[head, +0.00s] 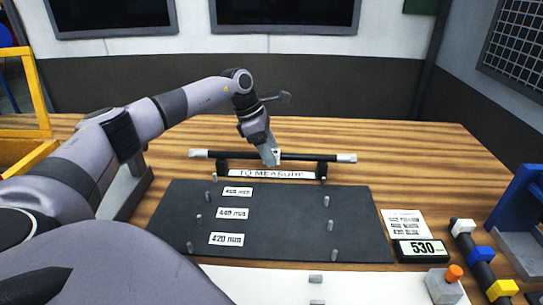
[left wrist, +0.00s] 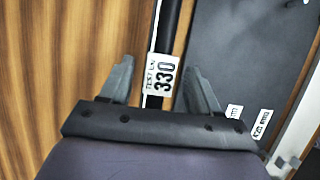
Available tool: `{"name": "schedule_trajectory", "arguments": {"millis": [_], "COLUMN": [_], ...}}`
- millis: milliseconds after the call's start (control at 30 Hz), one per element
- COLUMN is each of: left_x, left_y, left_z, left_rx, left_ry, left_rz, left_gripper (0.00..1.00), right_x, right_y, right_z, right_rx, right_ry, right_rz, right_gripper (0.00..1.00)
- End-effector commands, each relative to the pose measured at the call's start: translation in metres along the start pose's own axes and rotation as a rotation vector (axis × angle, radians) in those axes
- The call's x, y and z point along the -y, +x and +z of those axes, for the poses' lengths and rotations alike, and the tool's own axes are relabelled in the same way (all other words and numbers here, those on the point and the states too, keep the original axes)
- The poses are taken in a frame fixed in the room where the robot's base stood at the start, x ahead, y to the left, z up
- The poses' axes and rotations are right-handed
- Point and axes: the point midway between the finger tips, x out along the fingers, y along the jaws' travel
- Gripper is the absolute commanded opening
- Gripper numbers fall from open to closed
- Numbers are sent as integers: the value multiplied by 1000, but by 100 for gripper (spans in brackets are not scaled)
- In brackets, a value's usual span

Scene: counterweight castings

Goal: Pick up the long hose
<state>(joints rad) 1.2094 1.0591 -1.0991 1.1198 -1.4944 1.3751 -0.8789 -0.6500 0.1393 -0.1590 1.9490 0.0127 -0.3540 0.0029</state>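The long hose (head: 318,157) is a black tube with pale ends. It lies level across the dark supports of the "TO MEASURE" rack (head: 272,174). My left gripper (head: 272,160) reaches down to it near its middle. In the left wrist view the hose (left wrist: 170,25) runs between the two fingers of my left gripper (left wrist: 160,67). The fingers are open, with gaps on both sides of the hose. A white tag (left wrist: 161,73) on it reads "330", with smaller print above. My right gripper is not in view.
A dark board (head: 280,222) with pegs and length labels lies in front of the rack. At right are a display reading 530 (head: 421,250), a printed card (head: 403,223), a grey box with an orange knob (head: 445,285) and a blue fixture (head: 518,215). The wooden table behind the rack is clear.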

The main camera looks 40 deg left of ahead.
Motion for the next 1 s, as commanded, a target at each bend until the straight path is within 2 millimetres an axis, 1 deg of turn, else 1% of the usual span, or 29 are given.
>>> {"name": "schedule_trajectory", "arguments": {"millis": [33,67,100,133,467,567,667,767,867,1000], "left_x": [0,0,0,0,0,-1,-1,-1,-1,-1], "left_y": [0,0,0,0,-2,-6,-14,-27,-46,-77], "left_z": [0,0,0,0,1,3,6,12,20,33], "left_rx": [0,0,0,0,3,3,4,5,7,8], "left_ry": [0,0,0,0,0,0,1,2,2,3], "left_rz": [0,0,0,0,2,3,4,5,6,6], "left_gripper": [44,35,22,12,11,11,11,11,11,11], "right_x": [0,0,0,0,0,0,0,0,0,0], "right_y": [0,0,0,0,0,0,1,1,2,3], "right_z": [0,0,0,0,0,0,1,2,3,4], "right_rx": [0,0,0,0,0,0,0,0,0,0], "right_ry": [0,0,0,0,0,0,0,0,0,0], "right_rz": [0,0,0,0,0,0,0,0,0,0], "right_gripper": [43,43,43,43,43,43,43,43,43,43]}}
